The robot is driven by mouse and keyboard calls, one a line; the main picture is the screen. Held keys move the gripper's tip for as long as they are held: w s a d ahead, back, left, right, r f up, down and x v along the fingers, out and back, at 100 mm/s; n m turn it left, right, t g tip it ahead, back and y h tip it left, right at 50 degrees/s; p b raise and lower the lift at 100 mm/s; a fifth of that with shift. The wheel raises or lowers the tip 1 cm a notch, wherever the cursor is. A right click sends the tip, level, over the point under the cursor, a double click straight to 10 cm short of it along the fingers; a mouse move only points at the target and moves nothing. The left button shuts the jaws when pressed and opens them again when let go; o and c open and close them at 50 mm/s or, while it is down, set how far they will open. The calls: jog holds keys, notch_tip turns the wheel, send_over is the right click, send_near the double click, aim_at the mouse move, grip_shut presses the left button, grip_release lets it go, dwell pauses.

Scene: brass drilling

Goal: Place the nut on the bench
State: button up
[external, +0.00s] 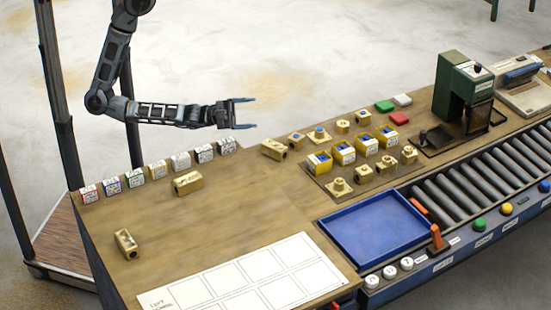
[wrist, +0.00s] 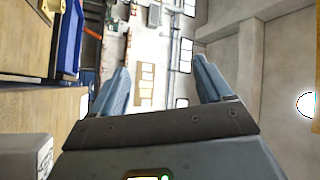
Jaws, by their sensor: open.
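My gripper (external: 254,113) is open and empty, held in the air beyond the bench's back edge in the external view. Its two blue fingers are apart in the wrist view (wrist: 161,66), with nothing between them. The wooden bench (external: 235,215) fills the foreground; part of it may show at the left of the wrist view. Several brass parts lie on it: a block (external: 127,245) at front left, another block (external: 188,183), one (external: 273,150) near the back edge, and small pieces such as a round one (external: 342,126). I cannot tell which is the nut.
A row of labelled cubes (external: 134,178) lines the back left edge. A blue tray (external: 375,222), a white grid sheet (external: 240,282), yellow bins (external: 344,152), a green machine (external: 462,90) and a roller conveyor (external: 490,155) occupy the front and right.

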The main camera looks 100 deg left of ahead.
jog(key=s+a+f+n+g+y, duration=0.15)
jog(key=s+n, duration=0.25)
jog(key=s, duration=0.5)
jog(key=s+a+f+n+g+y, duration=0.1)
jog(key=s+n+g, duration=0.1)
jog(key=s+n, duration=0.5)
jog(key=s+a+r+g, duration=0.1)
jog(key=s+a, duration=0.3)
jog(key=s, duration=0.3)
jog(key=s+a+r+n+g+h, duration=0.1)
jog(key=s+a+r, duration=0.1)
jog(key=s+a, duration=0.2)
jog(key=s, duration=0.3)
jog(key=shift+s+r+n+g, duration=0.15)
jog(key=shift+s+n+g, duration=0.1)
jog(key=shift+n+g, duration=0.1)
jog(key=shift+h, duration=0.25)
jog(key=shift+f+b, duration=0.25)
jog(key=shift+b, duration=0.05)
